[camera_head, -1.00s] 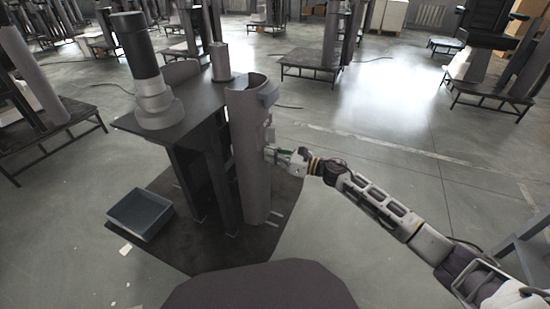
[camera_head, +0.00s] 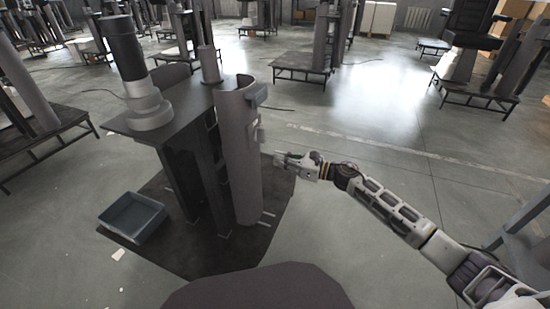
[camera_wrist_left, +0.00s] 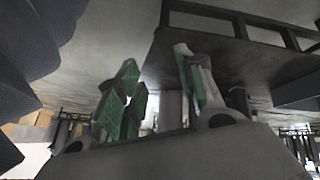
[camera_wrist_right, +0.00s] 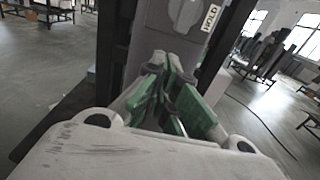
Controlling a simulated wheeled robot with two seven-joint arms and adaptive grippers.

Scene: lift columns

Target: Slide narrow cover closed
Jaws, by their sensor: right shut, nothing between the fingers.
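A tall grey curved cover (camera_head: 240,150) stands upright on the near right side of the lift column (camera_head: 195,150) in the head view. I cannot tell for sure whether it is the narrow cover. Its top curves around an open hollow. Small light boxes (camera_head: 257,133) sit on its right side. My right gripper (camera_head: 277,160) is just right of it, apart from it, shut and empty. In the right wrist view its green-padded fingers (camera_wrist_right: 163,92) are together before a grey panel with a round knob (camera_wrist_right: 185,12) and a HOLD label (camera_wrist_right: 210,17). My left gripper (camera_wrist_left: 155,85) shows only in its wrist view, fingers apart.
A dark cylinder on a pale base (camera_head: 148,105) stands on the column's flat top. A blue-grey tray (camera_head: 132,217) lies on the dark floor plate (camera_head: 205,255) at left. Other columns on stands (camera_head: 300,60) fill the background. The floor (camera_head: 390,130) at right is mostly clear.

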